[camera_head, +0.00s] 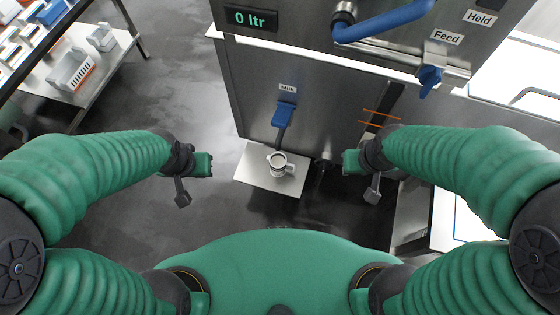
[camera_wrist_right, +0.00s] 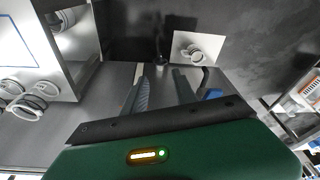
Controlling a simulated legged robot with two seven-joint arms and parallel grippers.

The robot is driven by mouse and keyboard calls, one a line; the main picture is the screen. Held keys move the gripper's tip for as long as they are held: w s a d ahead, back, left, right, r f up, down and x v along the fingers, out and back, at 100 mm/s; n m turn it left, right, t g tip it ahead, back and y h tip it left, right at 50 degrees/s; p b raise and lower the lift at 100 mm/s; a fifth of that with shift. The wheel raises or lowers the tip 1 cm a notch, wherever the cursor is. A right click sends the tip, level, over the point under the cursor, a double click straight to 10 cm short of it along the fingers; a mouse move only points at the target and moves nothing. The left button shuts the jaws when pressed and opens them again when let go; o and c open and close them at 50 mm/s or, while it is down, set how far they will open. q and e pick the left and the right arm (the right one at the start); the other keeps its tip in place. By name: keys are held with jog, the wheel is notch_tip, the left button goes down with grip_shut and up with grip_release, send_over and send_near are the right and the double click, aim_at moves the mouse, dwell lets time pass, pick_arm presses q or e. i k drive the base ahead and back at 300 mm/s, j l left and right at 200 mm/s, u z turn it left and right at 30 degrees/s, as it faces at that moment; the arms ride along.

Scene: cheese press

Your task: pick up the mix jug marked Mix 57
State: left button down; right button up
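A small pale jug (camera_head: 278,163) with a handle on its right stands upright on a light metal shelf (camera_head: 257,176) below the tap labelled Milk. No marking on the jug can be read, so I cannot tell whether it is Mix 57. The jug also shows in the right wrist view (camera_wrist_right: 196,54), beyond my fingers. My right gripper (camera_wrist_right: 163,88) is open and empty, its two fingers apart. In the head view it is right of the jug and apart from it. My left gripper (camera_head: 190,180) is left of the jug, apart from it; its finger gap is unclear.
A steel machine with a blue Milk tap (camera_head: 284,112), a Feed valve (camera_head: 429,78) and a "0 ltr" display (camera_head: 251,18) stands ahead. Several pale round moulds (camera_wrist_right: 22,102) show in the right wrist view. A rack with tubs (camera_head: 72,70) is at far left. Floor between is clear.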

aim_at(283, 163)
jog(key=i+j, duration=0.15)
jog(key=j, duration=0.25)
jog(key=i+j+z, duration=0.1)
jog(key=j, duration=0.25)
jog(key=i+j, duration=0.15)
jog(key=j, duration=0.25)
jog(key=i+j, duration=0.15)
jog(key=j, duration=0.25)
jog(key=z, duration=0.05)
